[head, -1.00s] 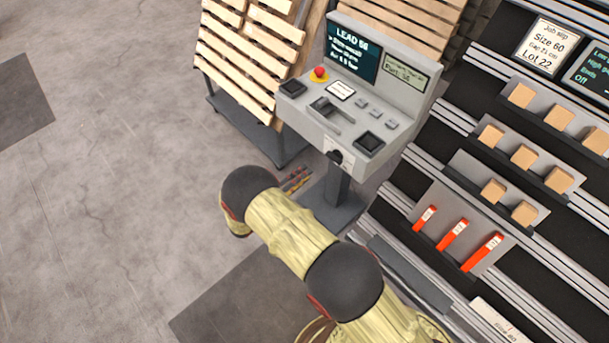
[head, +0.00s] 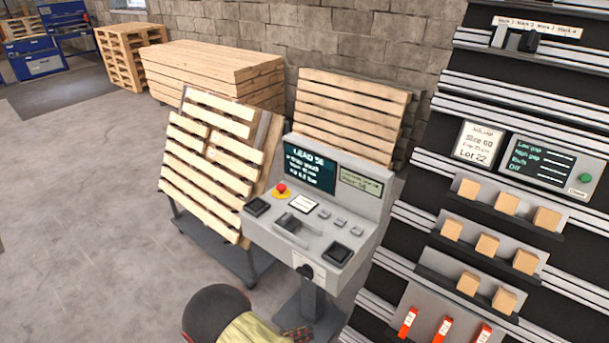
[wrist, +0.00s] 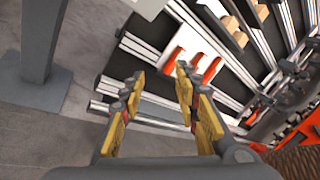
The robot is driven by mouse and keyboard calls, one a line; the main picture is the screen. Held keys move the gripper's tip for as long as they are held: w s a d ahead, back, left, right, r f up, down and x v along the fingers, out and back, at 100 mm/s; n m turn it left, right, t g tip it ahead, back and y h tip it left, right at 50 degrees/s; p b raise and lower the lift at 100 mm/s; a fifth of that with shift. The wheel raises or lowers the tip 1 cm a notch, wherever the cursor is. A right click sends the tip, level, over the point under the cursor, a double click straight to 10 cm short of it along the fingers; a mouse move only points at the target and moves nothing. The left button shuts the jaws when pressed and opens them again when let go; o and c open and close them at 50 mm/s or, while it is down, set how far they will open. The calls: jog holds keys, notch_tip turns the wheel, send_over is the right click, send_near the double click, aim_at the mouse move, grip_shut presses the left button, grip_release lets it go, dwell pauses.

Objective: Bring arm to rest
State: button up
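My arm (head: 243,331), with a yellowish sleeve and a dark round joint, shows at the bottom of the head view. The gripper itself is hardly visible there. In the wrist view my gripper (wrist: 158,95) has its two yellow-padded fingers spread apart with nothing between them. Beyond the fingertips are a grey panel with orange-red pieces (wrist: 172,57) and metal rails. The fingers appear apart from these things.
A grey control console (head: 318,215) with a red button stands ahead. The black rack (head: 430,170) at right holds wooden blocks (head: 487,243) and orange-red pieces (head: 443,330). Slatted pallets (head: 212,165) lean behind the console on a cart. The floor (head: 80,230) at left is clear.

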jog(key=s+d+r+m+y, duration=0.4)
jog(key=s+d+r+m, duration=0.2)
jog(key=r+m, duration=0.5)
jog(key=s+d+r+m+g+y, duration=0.1)
jog(key=s+d+r+m+y, duration=0.3)
jog(key=r+m, duration=0.7)
jog(key=s+d+r+m+y, duration=0.4)
jog(key=s+d+r+m, duration=0.5)
jog(key=r, duration=1.2)
jog(key=shift+d+r+m+g, duration=0.3)
jog(key=shift+d+m, duration=0.4)
jog(key=shift+m, duration=0.4)
jog(key=shift+d, duration=0.1)
